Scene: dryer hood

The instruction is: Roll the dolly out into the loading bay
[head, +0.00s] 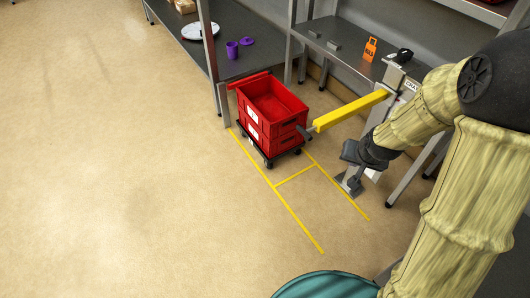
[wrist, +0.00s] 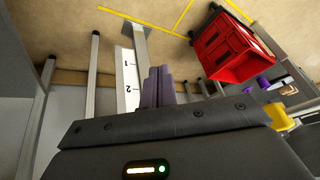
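The dolly (head: 268,156) is a low black wheeled base under two stacked red crates (head: 270,108). It stands inside yellow floor lines beside the bench; the crates also show in the wrist view (wrist: 228,50). A yellow bar (head: 350,110) reaches from a grey post (head: 383,112) to near the crates' right side. The bay is marked by yellow lines (head: 295,177) on the floor. My gripper (wrist: 158,86) has its fingers together with nothing visible between them. In the head view my gripper (head: 352,160) is low by the post, right of the dolly and apart from it.
Metal benches (head: 250,50) line the back, holding a purple mug (head: 232,50), a plate (head: 200,30) and an orange tag (head: 370,49). Bench legs stand right of the post. The floor (head: 130,170) left and in front is clear.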

